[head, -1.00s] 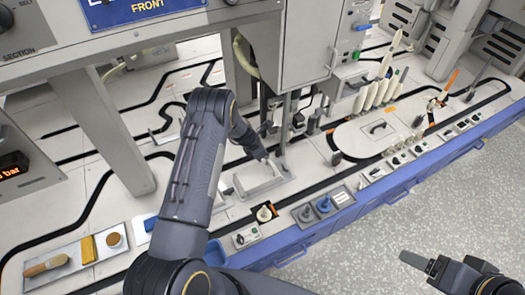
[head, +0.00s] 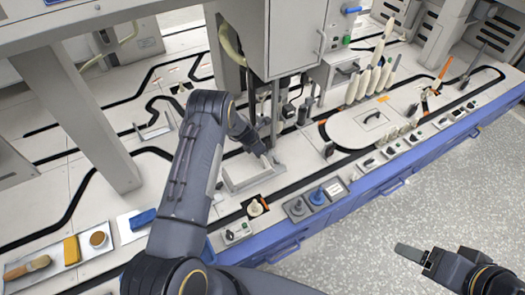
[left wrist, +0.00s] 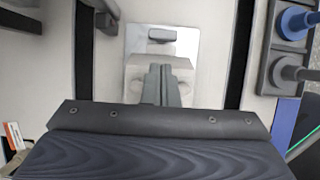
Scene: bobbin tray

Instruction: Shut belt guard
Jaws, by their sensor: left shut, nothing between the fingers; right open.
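I take the pale framed part (head: 247,177) on the machine bed, below the upright rods, to be the belt guard. Whether it stands open or shut I cannot tell. My left gripper (head: 273,160) is over its right end, fingers shut and empty. In the left wrist view the closed fingers (left wrist: 165,84) are in front of a pale block on a light plate (left wrist: 185,43), which has a small grey knob (left wrist: 161,35). Contact cannot be told. My right gripper (head: 412,254) is open and empty over the floor at the right.
An oval cover with a dark handle (head: 372,118) and several white bobbins (head: 370,80) are at the right. Grey and blue knobs (head: 317,195) line the front edge. A tray with a brush (head: 28,267) is at the left. The cabinet (head: 285,35) overhangs the bed.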

